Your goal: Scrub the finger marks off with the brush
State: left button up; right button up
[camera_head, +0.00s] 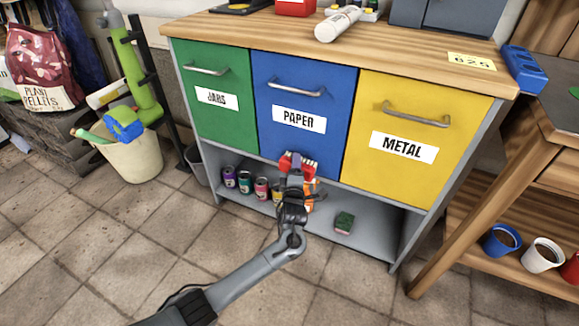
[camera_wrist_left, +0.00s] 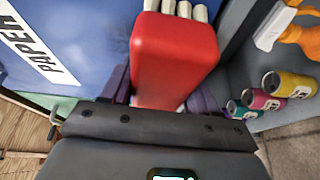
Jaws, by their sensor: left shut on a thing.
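My left gripper (camera_head: 291,178) is shut on a red brush (camera_head: 298,162) in front of the lower edge of the blue PAPER front (camera_head: 310,77). In the left wrist view the brush (camera_wrist_left: 175,60) is a red block with pale bristles (camera_wrist_left: 184,9) at its far end. The gripper's purple fingers (camera_wrist_left: 165,95) sit on either side of the block. The blue front (camera_wrist_left: 85,40) is beside the brush. I cannot tell whether the bristles touch it. No finger marks can be made out on the fronts at this size. My right gripper is not in view.
Several small cans (camera_head: 245,182), an orange spray bottle (camera_head: 311,190) and a green sponge (camera_head: 344,222) stand on the low shelf. Green (camera_head: 215,125) and yellow (camera_head: 395,185) fronts flank the blue one. Their handles stick out. A wooden bench with cups stands at right.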

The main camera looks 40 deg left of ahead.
aim_at(285, 163)
pick_arm(q)
jog(key=shift+d, duration=0.25)
jog(key=shift+w, duration=0.15)
jog(key=shift+s+a, duration=0.2)
jog(key=shift+a, duration=0.85)
jog(key=shift+s+a, duration=0.2)
jog(key=shift+a, duration=0.85)
jog(key=shift+r+p, duration=0.7)
jog(key=shift+r, duration=0.1)
jog(key=shift+w+d, duration=0.25)
jog(key=shift+d, duration=0.8)
jog(key=shift+w+d, duration=0.2)
jog(key=shift+d, duration=0.85)
jog(key=shift+f+b, duration=0.1)
jog(key=shift+b, duration=0.2)
jog(key=shift+s+a+p, duration=0.25)
jog(key=shift+a, duration=0.8)
jog(key=shift+s+a+p, duration=0.2)
jog(key=shift+a, duration=0.85)
jog(key=shift+r+p, duration=0.55)
jog(key=shift+r, duration=0.2)
jog(key=shift+w+d, duration=0.25)
jog(key=shift+d, duration=0.75)
jog(key=shift+w+d, duration=0.2)
jog(key=shift+d, duration=0.9)
jog(key=shift+s+a, duration=0.25)
jog(key=shift+a, duration=0.8)
jog(key=shift+s+a, duration=0.2)
jog(key=shift+a, duration=0.85)
